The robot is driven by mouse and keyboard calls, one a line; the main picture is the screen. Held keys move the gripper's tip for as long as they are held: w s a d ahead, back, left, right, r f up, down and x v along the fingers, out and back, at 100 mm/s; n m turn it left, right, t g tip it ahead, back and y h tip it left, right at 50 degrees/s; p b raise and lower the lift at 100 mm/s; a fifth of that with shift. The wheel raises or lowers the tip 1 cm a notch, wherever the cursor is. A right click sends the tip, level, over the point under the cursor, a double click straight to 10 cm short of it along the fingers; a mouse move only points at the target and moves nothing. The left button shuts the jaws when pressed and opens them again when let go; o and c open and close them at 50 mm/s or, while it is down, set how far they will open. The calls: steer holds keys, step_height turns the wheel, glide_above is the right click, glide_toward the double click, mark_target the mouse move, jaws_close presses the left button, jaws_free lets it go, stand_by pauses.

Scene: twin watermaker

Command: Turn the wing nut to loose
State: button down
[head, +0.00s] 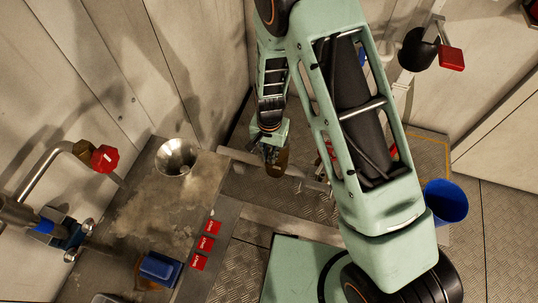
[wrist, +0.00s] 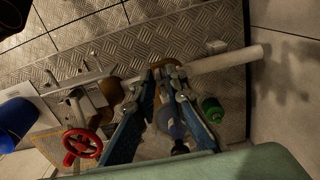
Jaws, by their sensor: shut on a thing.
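My gripper (wrist: 164,77) reaches down in the wrist view, its two blue fingers drawn together at the tips. They are closed on a small tan-brown piece (wrist: 164,63), which looks like the wing nut. The fingertips cover most of it, so its wings and how far it is turned cannot be made out. A pale pipe (wrist: 225,60) runs right beside it. In the head view my gripper (head: 273,155) is small and dark at the end of my arm, and the wing nut cannot be told apart there.
A red handwheel (wrist: 82,147), a brown knob (wrist: 111,90) and a green cap (wrist: 212,109) are close around my fingers. A blue bucket (head: 445,201) stands at the right. A bench (head: 135,205) with a metal funnel (head: 176,157) is at the left.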

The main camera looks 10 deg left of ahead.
mark_target(269, 157)
stand_by(0.4)
steer(key=c, duration=1.9)
jaws_free()
steer(key=shift+c, duration=0.2)
step_height(269, 157, up, 12)
